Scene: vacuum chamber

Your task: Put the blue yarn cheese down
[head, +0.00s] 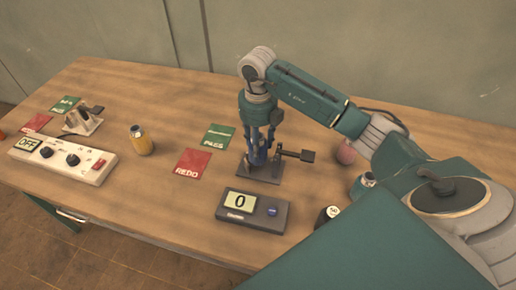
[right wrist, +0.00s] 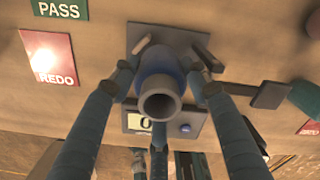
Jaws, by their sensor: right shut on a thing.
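The blue yarn cheese (head: 257,154) is upright between the fingers of my right gripper (head: 260,143), over the dark base plate (head: 243,173) of a small stand with a side lever (head: 299,155). In the right wrist view the cheese (right wrist: 160,88) shows its hollow grey tube end towards the camera. The gripper fingers (right wrist: 165,65) are shut around its sides. The plate (right wrist: 140,32) is right behind it. I cannot tell whether the cheese's lower end touches the plate. My left gripper is not in view.
A display box (head: 252,210) reading 0 stands in front of the stand. Green PASS (head: 217,137) and red REDO (head: 192,161) cards lie to the left. A yellow cheese (head: 140,141), a white OFF box (head: 63,160) and a pink cheese (head: 346,153) are farther aside.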

